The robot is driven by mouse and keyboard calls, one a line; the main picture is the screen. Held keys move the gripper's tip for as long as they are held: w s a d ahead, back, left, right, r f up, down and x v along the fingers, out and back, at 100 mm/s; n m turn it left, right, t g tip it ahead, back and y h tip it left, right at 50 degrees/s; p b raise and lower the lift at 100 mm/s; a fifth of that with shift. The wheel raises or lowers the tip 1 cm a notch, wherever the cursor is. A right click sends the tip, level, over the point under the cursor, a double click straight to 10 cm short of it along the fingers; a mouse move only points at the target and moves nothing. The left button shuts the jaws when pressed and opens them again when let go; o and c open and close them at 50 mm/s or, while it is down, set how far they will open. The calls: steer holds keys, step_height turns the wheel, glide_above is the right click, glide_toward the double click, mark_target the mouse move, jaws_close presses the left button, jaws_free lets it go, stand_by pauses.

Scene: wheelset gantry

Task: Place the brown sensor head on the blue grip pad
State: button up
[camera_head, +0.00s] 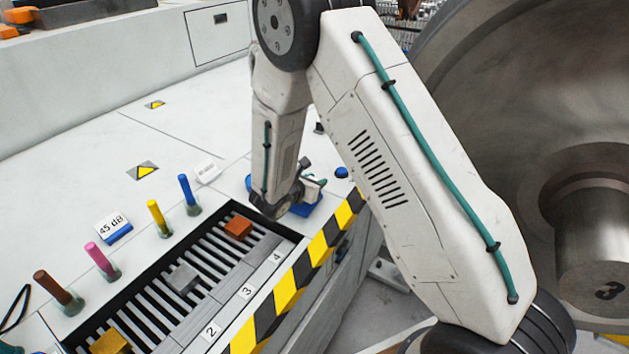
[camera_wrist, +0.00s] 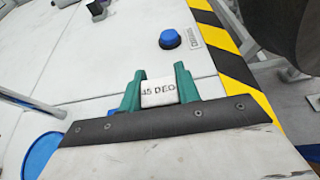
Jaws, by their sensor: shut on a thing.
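My gripper (camera_wrist: 160,92) is shut on a small white block marked "45 DEG" (camera_wrist: 159,93), held between its green fingers. In the head view my gripper (camera_head: 312,181) is over the far right corner of the bench. A flat blue pad (camera_head: 305,208) shows partly just below it, and a sliver of blue shows beside the left finger in the wrist view. I cannot tell whether the held block touches the pad. A brown upright cylinder (camera_head: 54,289) stands in a grey base at near left. An orange-brown block (camera_head: 238,227) lies at the far end of the slotted rack.
The rack (camera_head: 213,288) also holds a grey block (camera_head: 183,278) and a yellow block (camera_head: 110,342). Pink, yellow and blue cylinders stand along its left side. A blue button (camera_wrist: 170,38) and the striped bench edge (camera_wrist: 232,68) lie close. A blue disc (camera_wrist: 41,155) is at left.

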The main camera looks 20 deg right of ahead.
steer(key=o, duration=1)
